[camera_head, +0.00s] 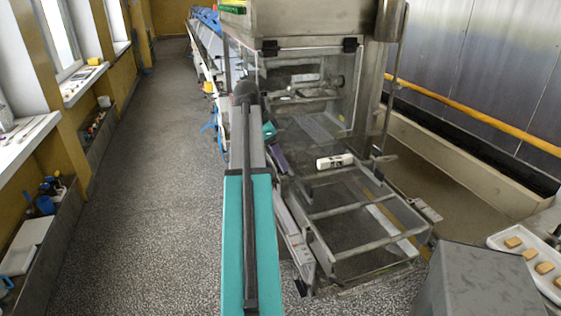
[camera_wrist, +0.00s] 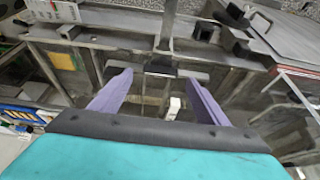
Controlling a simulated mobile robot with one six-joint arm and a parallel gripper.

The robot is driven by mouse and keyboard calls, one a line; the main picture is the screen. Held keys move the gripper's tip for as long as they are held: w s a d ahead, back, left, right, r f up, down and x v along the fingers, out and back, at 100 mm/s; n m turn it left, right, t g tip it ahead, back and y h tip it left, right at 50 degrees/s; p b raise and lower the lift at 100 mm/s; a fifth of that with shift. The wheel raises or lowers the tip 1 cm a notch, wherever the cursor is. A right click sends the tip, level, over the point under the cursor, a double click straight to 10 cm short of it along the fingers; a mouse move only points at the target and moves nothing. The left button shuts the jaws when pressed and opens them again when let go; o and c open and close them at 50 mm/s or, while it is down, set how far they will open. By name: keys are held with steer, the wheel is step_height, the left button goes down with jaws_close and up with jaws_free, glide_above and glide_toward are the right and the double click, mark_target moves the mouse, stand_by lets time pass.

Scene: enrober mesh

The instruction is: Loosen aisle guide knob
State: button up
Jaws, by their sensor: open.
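My gripper (camera_wrist: 158,76) is open, its two purple fingers spread apart in the wrist view with nothing held between them. In the head view, a purple finger (camera_head: 279,160) shows beside the left side of the enrober frame. In the wrist view, a black piece on a metal crossbar (camera_wrist: 160,68) lies between and just beyond the fingertips. Black blocks (camera_wrist: 203,31) sit on the frame farther up and right. I cannot tell which of these dark parts, if any, is the aisle guide knob. The enrober's mesh bed (camera_head: 365,240) lies right of my arm.
A white cylinder (camera_head: 335,161) lies across the mesh bed. A clear guard (camera_head: 300,100) stands behind it. A grey box (camera_head: 475,285) and a white tray (camera_head: 497,241) of biscuits are at the lower right. The aisle floor (camera_head: 150,190) on the left is clear.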

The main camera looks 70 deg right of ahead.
steer(key=shift+x, duration=1.4)
steer(key=c, duration=1)
steer(key=shift+c, duration=0.2)
